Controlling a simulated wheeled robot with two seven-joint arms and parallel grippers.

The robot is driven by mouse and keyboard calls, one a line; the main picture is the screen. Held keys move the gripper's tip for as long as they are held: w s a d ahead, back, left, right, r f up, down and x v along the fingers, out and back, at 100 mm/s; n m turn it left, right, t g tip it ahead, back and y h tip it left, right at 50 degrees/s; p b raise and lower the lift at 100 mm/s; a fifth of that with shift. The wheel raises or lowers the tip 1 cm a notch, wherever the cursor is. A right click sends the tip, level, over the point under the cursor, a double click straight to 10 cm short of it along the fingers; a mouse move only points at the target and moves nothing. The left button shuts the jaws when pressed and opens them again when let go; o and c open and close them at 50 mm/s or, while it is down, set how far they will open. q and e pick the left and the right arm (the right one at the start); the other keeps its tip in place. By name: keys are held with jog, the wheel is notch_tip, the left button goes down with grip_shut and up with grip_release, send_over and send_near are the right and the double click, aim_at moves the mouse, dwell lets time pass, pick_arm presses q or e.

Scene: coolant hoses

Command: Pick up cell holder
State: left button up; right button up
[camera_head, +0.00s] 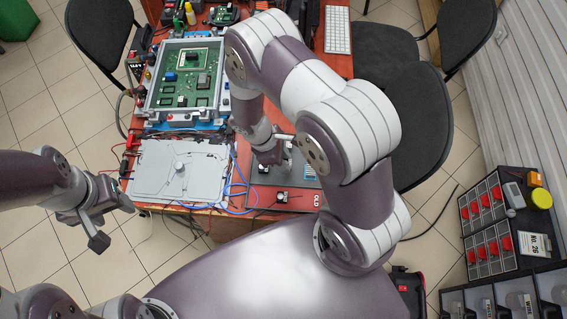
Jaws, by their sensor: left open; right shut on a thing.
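My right gripper (272,155) is low over the dark grey mat (262,197) on the red table, right of the flat grey panel (180,172). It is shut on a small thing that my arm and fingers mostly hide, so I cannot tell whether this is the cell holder. Small dark and grey parts (305,168) lie close to its right, partly behind my arm. I cannot pick out the cell holder for certain. My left gripper (112,222) is open and empty, left of the table's front corner and apart from everything on it.
A green circuit board in a grey frame (187,82) stands on the table behind the grey panel. Blue and red cables (238,185) run between panel and mat. Black chairs (100,30) surround the table. A rack of red-fronted drawers (487,207) stands at the right.

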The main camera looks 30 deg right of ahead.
jog(key=s+a+r, duration=0.3)
jog(key=s+r, duration=0.5)
jog(key=s, duration=0.3)
jog(key=shift+a, duration=0.3)
jog(key=shift+s, duration=0.1)
